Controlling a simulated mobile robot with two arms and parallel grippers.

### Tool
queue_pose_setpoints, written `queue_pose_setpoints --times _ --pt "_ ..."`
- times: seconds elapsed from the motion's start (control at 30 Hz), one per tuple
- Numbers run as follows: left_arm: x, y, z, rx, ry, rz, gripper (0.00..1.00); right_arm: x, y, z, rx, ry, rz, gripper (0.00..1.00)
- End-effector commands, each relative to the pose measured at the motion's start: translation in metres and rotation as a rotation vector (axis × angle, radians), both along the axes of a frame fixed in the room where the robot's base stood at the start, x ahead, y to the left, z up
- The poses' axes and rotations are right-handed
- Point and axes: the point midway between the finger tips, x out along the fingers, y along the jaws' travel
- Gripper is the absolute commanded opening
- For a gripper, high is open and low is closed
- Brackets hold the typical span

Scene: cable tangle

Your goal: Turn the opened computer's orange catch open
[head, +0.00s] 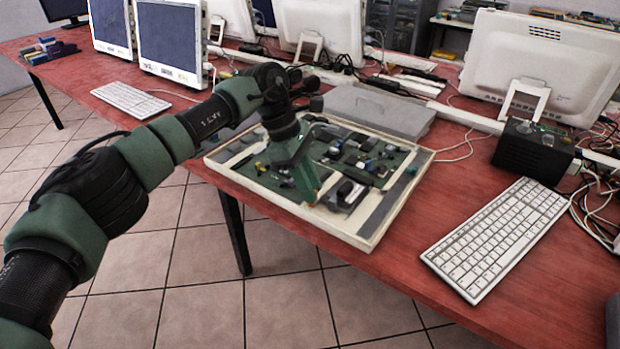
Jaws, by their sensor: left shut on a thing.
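The opened computer (376,233) is a shallow, cream-rimmed tray with green circuit boards and dark parts inside. It lies flat on the red table. My left gripper (309,196) reaches down into its near half, with its green fingers pointing downward among the parts. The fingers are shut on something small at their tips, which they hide. I cannot make out the orange catch clearly anywhere else, so it is likely what the fingers cover. How far the catch is turned cannot be told. My right gripper is not in view.
A grey flat case (380,110) lies just behind the computer. A white keyboard (497,238) is to its right, and a black box (533,150) stands beyond. Monitors and cables line the back. The red table's front edge runs close along the computer's near side.

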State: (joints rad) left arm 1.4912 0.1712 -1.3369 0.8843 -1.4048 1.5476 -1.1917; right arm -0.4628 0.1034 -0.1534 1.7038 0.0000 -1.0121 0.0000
Motion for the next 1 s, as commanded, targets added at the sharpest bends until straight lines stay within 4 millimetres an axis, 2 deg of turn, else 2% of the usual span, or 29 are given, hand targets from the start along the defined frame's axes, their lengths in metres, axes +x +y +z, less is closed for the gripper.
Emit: queue_pose_setpoints --times 0.2,0.4,1.0 --pt "0.002 -0.002 0.002 -0.002 -0.001 -0.153 0.00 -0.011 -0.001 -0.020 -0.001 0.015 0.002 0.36" --pt "0.003 -0.002 0.001 -0.001 -0.002 -0.249 0.00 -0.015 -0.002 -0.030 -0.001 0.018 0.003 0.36" --pt "0.003 -0.001 0.001 0.000 -0.005 -0.314 0.00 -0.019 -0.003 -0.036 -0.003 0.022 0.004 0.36"
